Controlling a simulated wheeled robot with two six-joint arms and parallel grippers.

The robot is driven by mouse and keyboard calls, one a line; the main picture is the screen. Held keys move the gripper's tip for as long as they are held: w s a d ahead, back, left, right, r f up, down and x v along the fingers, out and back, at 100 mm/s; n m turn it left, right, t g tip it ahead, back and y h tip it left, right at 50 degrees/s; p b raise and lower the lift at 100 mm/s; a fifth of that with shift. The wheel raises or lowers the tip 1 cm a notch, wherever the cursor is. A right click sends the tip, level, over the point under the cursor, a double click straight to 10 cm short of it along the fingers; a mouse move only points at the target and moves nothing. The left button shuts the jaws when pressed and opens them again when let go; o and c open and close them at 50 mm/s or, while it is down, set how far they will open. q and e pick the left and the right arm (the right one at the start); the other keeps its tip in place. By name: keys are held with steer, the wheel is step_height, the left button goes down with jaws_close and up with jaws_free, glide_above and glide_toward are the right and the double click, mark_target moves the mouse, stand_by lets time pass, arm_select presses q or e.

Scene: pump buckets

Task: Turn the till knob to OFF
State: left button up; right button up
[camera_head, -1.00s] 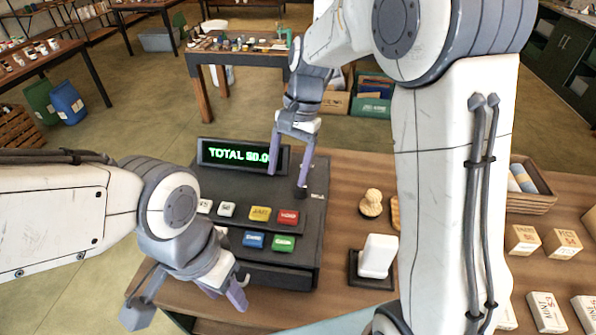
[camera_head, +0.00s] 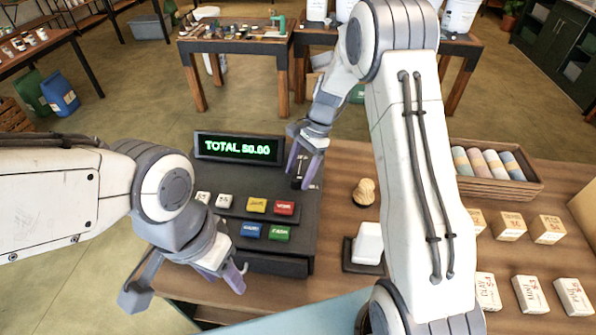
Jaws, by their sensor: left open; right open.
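The dark till (camera_head: 262,180) stands on the wooden counter, its display (camera_head: 238,148) reading "TOTAL $0.00". The small black till knob (camera_head: 297,184) is at the right of its top, below the display's level. My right gripper (camera_head: 301,172) is open over the knob, with its purple-padded fingers pointing down near it; they partly hide it. I cannot tell whether they touch it, nor the knob's setting. My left gripper (camera_head: 187,287) is open and empty in front of the till's lower left, fingers spread wide.
Coloured keys, such as the red key (camera_head: 284,208), sit on the till. A white block on a dark stand (camera_head: 367,243) and a beige stacked item (camera_head: 364,191) stand right of it. Small boxes (camera_head: 528,293) and a basket (camera_head: 495,187) of rolls lie further right.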

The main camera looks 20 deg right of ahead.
steer(key=shift+s+a+f, duration=0.1)
steer(key=shift+a+f, duration=0.1)
steer(key=shift+f, duration=0.25)
jaws_close()
